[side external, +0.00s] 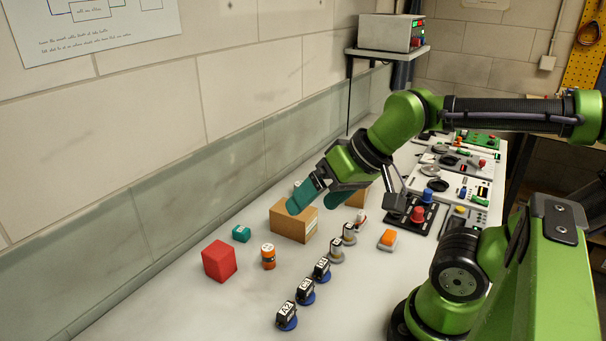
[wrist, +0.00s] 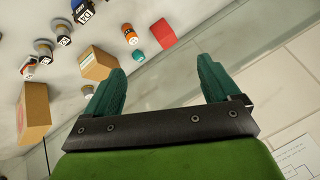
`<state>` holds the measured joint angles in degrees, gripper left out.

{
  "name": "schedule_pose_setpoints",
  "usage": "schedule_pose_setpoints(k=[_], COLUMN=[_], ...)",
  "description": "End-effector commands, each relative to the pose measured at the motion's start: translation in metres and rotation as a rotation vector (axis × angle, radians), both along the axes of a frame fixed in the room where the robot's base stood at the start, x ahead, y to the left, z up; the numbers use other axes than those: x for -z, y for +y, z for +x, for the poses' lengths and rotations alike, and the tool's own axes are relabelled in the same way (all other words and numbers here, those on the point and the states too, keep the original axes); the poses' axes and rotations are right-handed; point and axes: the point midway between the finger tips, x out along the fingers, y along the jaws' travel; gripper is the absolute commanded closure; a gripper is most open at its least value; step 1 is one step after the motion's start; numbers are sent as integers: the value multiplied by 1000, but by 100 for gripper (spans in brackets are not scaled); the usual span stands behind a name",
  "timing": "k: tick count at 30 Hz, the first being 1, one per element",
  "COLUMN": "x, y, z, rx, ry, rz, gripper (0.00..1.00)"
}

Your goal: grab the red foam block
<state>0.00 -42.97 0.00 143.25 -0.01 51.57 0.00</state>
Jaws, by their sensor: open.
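The red foam block (side external: 219,261) sits on the bench at the left in the side external view, near the wall. It also shows at the top of the wrist view (wrist: 163,32), beyond my fingertips and apart from them. My gripper (side external: 318,200) is open, with teal fingers, and hangs over a cardboard box in the side external view. The wrist view shows nothing between its two fingers (wrist: 161,80).
A cardboard box (side external: 293,224) stands under my gripper. A teal block (side external: 241,233) and an orange-and-white bottle (side external: 268,256) stand near the red block. Several dark servos (side external: 305,291) and an orange-topped block (side external: 388,240) stand to the right. The bench left of the red block is clear.

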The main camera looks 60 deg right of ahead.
Motion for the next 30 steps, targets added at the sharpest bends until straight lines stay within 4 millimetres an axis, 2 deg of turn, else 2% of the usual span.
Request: schedule_pose_setpoints(k=[5, 8, 11, 15, 21, 25, 30], x=[2, 9, 22, 50, 99, 135, 174], y=[0, 1, 4, 9, 17, 23, 31], z=[7, 28, 62, 114, 170, 192, 204], rx=[-3, -11, -17, -20, -23, -37, -76], ry=[-7, -31, -79, -168, -302, -387, -489], rz=[-4, -20, -45, -92, -181, -257, -355], gripper=[11, 11, 11, 11, 11, 11, 11])
